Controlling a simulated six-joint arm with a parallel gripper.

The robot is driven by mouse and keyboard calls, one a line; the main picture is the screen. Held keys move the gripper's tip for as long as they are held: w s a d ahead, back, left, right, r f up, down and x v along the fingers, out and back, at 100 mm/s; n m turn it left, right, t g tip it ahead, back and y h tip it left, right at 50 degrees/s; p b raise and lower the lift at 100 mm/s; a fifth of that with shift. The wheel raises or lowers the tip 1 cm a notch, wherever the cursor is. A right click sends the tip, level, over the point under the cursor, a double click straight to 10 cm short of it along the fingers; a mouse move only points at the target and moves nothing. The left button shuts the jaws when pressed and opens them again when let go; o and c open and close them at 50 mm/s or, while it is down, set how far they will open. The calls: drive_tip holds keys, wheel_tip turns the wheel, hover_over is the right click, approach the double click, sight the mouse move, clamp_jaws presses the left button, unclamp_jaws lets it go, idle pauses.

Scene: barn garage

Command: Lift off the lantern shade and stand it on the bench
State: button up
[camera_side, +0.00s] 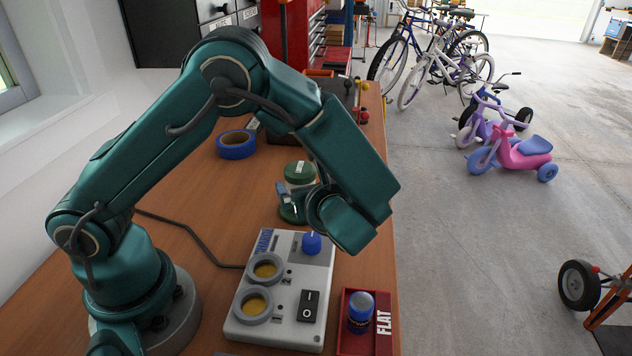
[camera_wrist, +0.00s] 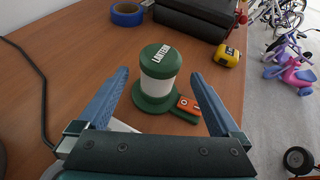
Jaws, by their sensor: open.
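The lantern stands upright on the wooden bench. In the wrist view its shade (camera_wrist: 158,82) has a green cap lettered LANTERN over a pale body, and it sits on a wide green base (camera_wrist: 152,106). A small orange unit (camera_wrist: 188,103) is at the base's right side. In the side view the green cap (camera_side: 299,171) shows, while my gripper and arm partly hide the pale body. My gripper (camera_wrist: 160,74) is open and empty, its blue fingers spread left and right of the lantern in the picture. I cannot tell any contact.
A grey switch box (camera_side: 282,290) with a blue knob and a red FLAT tray (camera_side: 384,335) holding a blue can are at the near bench. Blue tape (camera_side: 237,144) lies behind left. A yellow tape measure (camera_wrist: 227,56) is near the right bench edge, by a dark case (camera_wrist: 197,15).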

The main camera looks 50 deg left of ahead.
sight(302, 184)
drive_tip(key=shift+s+d+f+m, duration=0.15)
drive_tip(key=shift+f+m, duration=0.25)
drive_tip(key=shift+f, duration=0.3)
drive_tip(key=shift+x, duration=2.3)
drive_tip(key=shift+r, duration=0.1)
drive_tip(key=c, duration=1.4)
drive_tip(key=shift+c, duration=0.2)
